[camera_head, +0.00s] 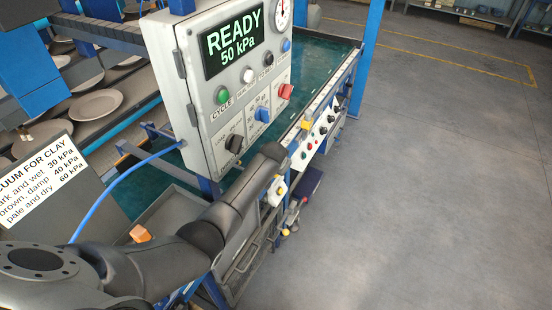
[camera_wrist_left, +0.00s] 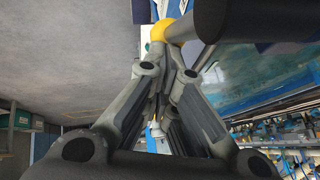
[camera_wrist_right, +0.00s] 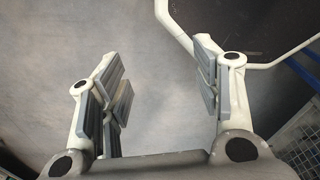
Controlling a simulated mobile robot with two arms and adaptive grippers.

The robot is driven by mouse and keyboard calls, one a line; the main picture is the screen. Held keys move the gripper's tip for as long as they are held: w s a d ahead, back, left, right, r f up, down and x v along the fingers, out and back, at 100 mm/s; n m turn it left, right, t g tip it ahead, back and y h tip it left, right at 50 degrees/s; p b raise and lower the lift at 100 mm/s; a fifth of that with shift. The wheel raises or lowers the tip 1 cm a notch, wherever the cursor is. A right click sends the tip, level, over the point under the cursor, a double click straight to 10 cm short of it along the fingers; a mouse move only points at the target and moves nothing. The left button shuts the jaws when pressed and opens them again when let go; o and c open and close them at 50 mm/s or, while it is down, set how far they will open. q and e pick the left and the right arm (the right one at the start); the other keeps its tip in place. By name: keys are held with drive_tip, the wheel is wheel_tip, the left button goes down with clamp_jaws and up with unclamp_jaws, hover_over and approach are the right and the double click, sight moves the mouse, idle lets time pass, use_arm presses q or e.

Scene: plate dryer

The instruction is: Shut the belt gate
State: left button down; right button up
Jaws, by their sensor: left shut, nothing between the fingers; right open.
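I cannot identify the belt gate for certain in any view. In the left wrist view a yellow ball-shaped part (camera_wrist_left: 160,31) joins a thick dark bar (camera_wrist_left: 250,20), just beyond the fingertips. My left gripper (camera_wrist_left: 171,62) is shut and empty, its fingers converging close to the yellow part; I cannot tell if they touch it. In the head view a dark arm of mine reaches from the lower left past the control box, and its gripper is not clear there. My right gripper (camera_wrist_right: 160,72) is open and empty above grey floor.
The control box (camera_head: 213,85) reads READY 50 kPa. Behind it lies a green belt surface (camera_head: 318,62) with a knobbed side panel (camera_head: 318,130). A pale bent tube (camera_wrist_right: 178,28) crosses the right wrist view. Floor at right is clear.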

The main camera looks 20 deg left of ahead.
use_arm(q)
drive_tip(key=shift+s+f+g+b, duration=0.1)
drive_tip(key=shift+f+g+b, duration=0.55)
drive_tip(key=shift+f+g, duration=0.4)
drive_tip(key=shift+s+a+f+g+b, duration=0.15)
drive_tip(key=shift+f+g+b, duration=0.1)
drive_tip(key=shift+g+b, duration=0.25)
drive_tip(key=shift+s+d+f+g+b, duration=0.1)
drive_tip(key=shift+f+g+b, duration=0.15)
drive_tip(key=shift+g, duration=0.4)
drive_tip(key=shift+s+a+f+b, duration=0.1)
drive_tip(key=shift+s+f+b, duration=0.4)
drive_tip(key=shift+f+b, duration=0.25)
use_arm(e)
drive_tip(key=shift+w+d+f, duration=0.1)
drive_tip(key=shift+w+f, duration=0.1)
drive_tip(key=shift+f, duration=0.95)
drive_tip(key=shift+w+d+f, duration=0.1)
drive_tip(key=shift+w+f, duration=0.05)
drive_tip(key=shift+f, duration=0.95)
use_arm(q)
drive_tip(key=shift+s+f, duration=0.1)
drive_tip(key=shift+s, duration=0.05)
use_arm(e)
drive_tip(key=shift+f, duration=0.15)
use_arm(q)
drive_tip(key=shift+s, duration=0.1)
use_arm(e)
drive_tip(key=shift+f, duration=0.1)
